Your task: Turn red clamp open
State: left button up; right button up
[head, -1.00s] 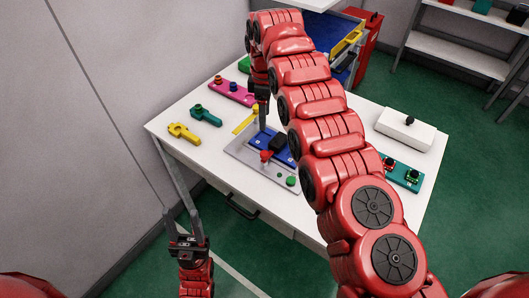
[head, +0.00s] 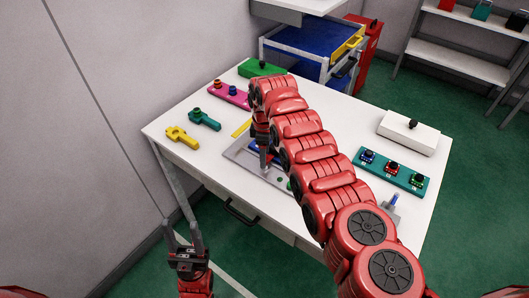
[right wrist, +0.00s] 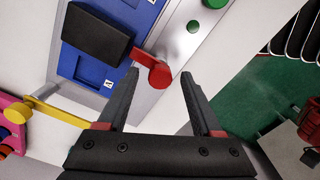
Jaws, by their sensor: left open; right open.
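The red clamp (right wrist: 154,68) is a small lever with a round end, beside a black block (right wrist: 95,33) on a blue plate (right wrist: 115,75) in the right wrist view. My right gripper (right wrist: 159,75) is open and empty. Its fingertips lie on either side of the clamp's round end in the picture; whether they reach down around it I cannot tell. In the head view my right gripper (head: 266,156) is over the grey fixture (head: 238,151) and mostly hides the clamp. My left gripper (head: 183,232) is open and empty, in front of the table.
A green button (right wrist: 193,26) is on the fixture. A yellow clamp-like part (head: 182,137), a pink block (head: 231,95), a white box (head: 408,133) and a teal board (head: 391,169) lie on the white table (head: 345,120).

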grip_shut()
dwell(0.3)
